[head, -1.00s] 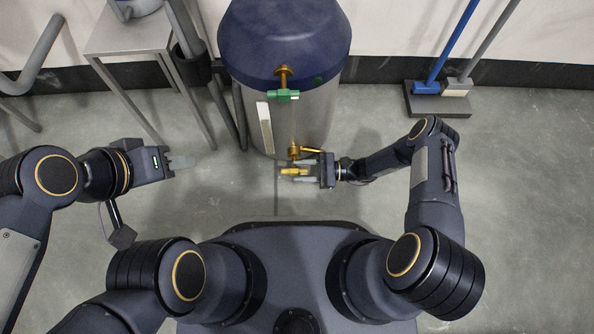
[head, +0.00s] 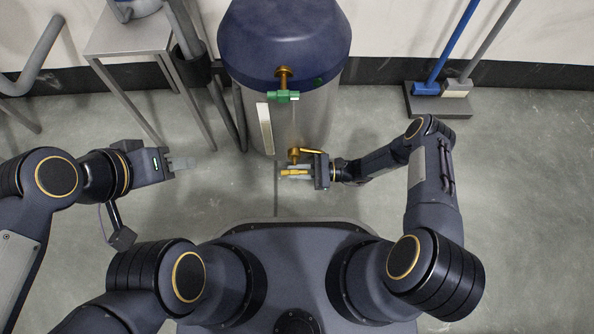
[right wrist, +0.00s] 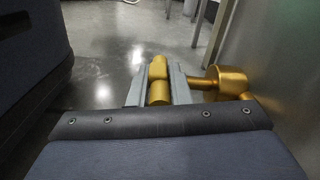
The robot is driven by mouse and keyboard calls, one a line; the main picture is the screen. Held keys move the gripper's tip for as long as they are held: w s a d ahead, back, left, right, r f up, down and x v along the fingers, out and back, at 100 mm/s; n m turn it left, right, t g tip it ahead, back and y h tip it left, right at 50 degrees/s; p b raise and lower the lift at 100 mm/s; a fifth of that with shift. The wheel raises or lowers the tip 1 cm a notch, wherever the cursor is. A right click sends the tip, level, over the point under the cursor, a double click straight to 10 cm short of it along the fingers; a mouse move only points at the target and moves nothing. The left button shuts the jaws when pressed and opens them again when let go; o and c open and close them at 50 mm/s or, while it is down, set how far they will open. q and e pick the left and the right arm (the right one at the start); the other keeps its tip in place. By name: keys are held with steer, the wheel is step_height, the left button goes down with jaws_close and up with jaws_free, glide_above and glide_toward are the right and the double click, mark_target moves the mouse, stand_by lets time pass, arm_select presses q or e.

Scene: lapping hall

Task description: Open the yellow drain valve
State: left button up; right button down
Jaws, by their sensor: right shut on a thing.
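The drain valve's brass body (head: 294,156) sits low on the front of the tank and also shows in the right wrist view (right wrist: 228,80). Its yellow handle (head: 293,172) lies in front of the body, between the fingers of my right gripper (head: 295,172). In the right wrist view the grey fingers are shut on the yellow handle (right wrist: 158,80) from both sides, and a brass stem runs right from it to the body. My left gripper (head: 180,163) is well left of the valve, away from any object. Its finger gap is not clear.
A tank (head: 285,40) with a dark blue top stands behind the valve. A green-handled valve (head: 283,96) sits higher on it. A metal table (head: 140,35) and pipes are at the left. A broom stand (head: 425,106) is at the back right. The right floor is clear.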

steer(key=shift+r+h+p, duration=0.25)
steer(key=shift+h+p, duration=0.05)
steer(key=shift+p, duration=0.2)
steer(key=h+p, duration=0.1)
steer(key=p, duration=0.1)
steer(key=h+p, duration=0.4)
steer(key=shift+a+r, duration=0.1)
steer(key=shift+r, duration=0.2)
steer(key=shift+f+h+p, duration=0.2)
steer(key=shift+h+p, duration=1)
steer(key=shift+h, duration=0.5)
steer(key=c, duration=1.3)
jaws_free()
steer(key=shift+c, duration=0.2)
steer(key=p+v, duration=0.2)
steer(key=v, duration=0.5)
steer(key=shift+a+r+p, duration=0.1)
steer(key=shift+a+p, duration=0.1)
steer(key=shift+p, duration=0.15)
steer(key=shift+d+r, duration=0.25)
steer(key=shift+d, duration=0.1)
